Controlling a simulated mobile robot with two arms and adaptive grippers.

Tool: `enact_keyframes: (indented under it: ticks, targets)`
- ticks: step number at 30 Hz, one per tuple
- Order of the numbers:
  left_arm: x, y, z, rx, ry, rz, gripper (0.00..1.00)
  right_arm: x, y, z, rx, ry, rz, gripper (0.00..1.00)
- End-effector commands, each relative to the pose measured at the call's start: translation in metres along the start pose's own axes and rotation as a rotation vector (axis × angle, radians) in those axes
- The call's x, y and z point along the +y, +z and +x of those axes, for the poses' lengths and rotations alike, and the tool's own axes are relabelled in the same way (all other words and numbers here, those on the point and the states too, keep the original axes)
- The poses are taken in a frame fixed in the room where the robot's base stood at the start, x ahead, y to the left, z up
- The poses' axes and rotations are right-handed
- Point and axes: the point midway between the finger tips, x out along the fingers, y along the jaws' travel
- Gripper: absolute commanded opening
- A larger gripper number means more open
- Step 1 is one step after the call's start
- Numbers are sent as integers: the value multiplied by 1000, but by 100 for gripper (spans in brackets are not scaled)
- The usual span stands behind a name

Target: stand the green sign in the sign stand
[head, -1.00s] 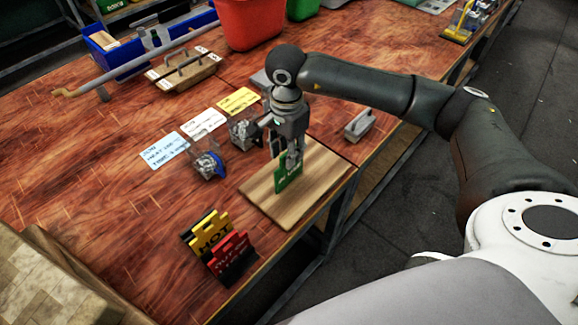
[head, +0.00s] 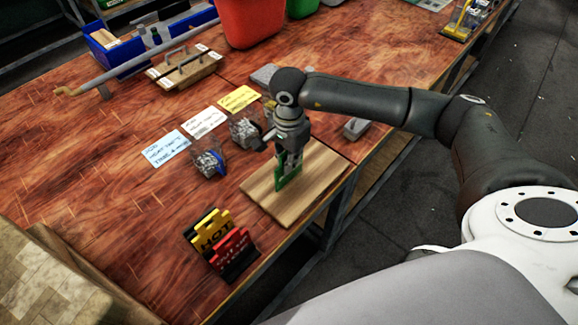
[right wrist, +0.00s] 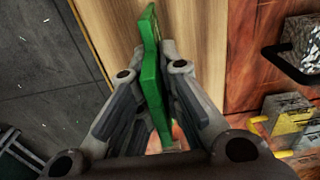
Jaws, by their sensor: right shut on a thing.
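The green sign (head: 289,178) is a thin plate, upright on edge at the wooden board (head: 262,198). I cannot tell whether its lower edge touches the board. My right gripper (head: 291,163) points down from above and is shut on the sign. In the right wrist view the green sign (right wrist: 151,75) sits between the two fingers, which hide part of it. The black sign stand (head: 241,270) is at the table's front edge, left of the board. It holds a yellow "HOT" sign (head: 213,232) and a red sign (head: 231,250). My left gripper is not in view.
Clear bins with small parts (head: 209,163) stand left of the board, beside blue, white and yellow cards (head: 239,98). A grey-handled block (head: 356,128) lies behind the board. A red bin (head: 250,22) is at the back. Table between board and stand is clear.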

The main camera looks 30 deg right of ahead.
Motion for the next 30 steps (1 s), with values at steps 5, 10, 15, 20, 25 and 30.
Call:
enact_keyframes:
  ticks: [5, 10, 15, 20, 25, 30]
  targets:
    - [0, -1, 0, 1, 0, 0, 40, 0, 0, -1, 0, -1, 0, 0]
    - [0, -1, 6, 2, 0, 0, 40, -1, 0, -7, 0, -2, -1, 0]
    - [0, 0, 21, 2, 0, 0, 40, -2, -1, -30, 2, -8, -1, 0]
    - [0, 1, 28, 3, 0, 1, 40, 15, 24, -63, 1, -8, -6, 0]
    - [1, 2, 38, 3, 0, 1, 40, 36, 53, -94, 0, -6, -10, 0]
    - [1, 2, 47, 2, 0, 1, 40, 58, 83, -111, 1, -6, -8, 0]
